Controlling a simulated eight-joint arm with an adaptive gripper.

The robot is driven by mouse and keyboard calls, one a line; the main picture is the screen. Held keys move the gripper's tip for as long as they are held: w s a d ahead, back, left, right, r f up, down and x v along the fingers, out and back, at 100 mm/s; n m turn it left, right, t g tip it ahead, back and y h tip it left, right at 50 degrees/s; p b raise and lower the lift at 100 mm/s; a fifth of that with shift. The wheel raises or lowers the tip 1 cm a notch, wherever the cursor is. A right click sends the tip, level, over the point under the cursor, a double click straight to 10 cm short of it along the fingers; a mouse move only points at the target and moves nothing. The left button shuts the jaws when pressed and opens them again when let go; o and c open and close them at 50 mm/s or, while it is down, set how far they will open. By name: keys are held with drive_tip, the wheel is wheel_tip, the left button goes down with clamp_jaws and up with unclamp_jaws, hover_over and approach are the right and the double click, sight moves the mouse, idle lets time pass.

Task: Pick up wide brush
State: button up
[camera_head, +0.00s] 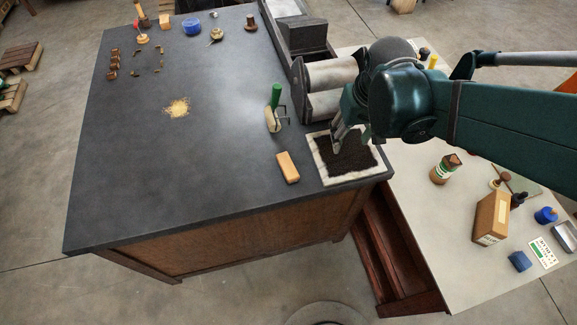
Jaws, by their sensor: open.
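I cannot make out the wide brush for certain. A tan oblong block (287,167) lies near the dark table's front edge; whether it is a brush or a plain block is too small to tell. My gripper (350,142) is open and points down over a pale-rimmed square (345,180) with a dark, rough middle. It is to the right of the tan block and apart from it. The arm hides part of the square's far side, and contact there cannot be told.
A green-handled tool (275,97) stands left of the press rollers (330,75). A yellowish pile (177,107) lies on the dark table (200,165); its front left is clear. The pale table (425,215) at right holds a bottle (445,168) and a brown box (491,218).

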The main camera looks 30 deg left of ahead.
sight(288, 166)
drive_tip(key=s+a+f+n, duration=0.1)
drive_tip(key=s+a+f, duration=0.1)
drive_tip(key=a, duration=0.3)
drive_tip(key=s+a+f+n+g+b, duration=0.1)
drive_tip(key=s+a+f, duration=0.1)
drive_tip(key=a+f, duration=0.3)
drive_tip(key=s+a+f+n+h, duration=0.1)
drive_tip(key=s+a+f, duration=0.1)
drive_tip(key=a+f, duration=0.1)
drive_tip(key=shift+a+f+g, duration=0.3)
drive_tip(key=shift+a, duration=0.6)
drive_tip(key=shift+s+a+f, duration=0.35)
drive_tip(key=shift+a, duration=0.05)
drive_tip(key=shift+f+b, duration=0.3)
drive_tip(key=shift+f, duration=1)
drive_tip(key=shift+w+a+f, duration=0.1)
drive_tip(key=shift+a+f, duration=0.05)
drive_tip(key=shift+f, duration=2.45)
drive_tip(key=c, duration=1)
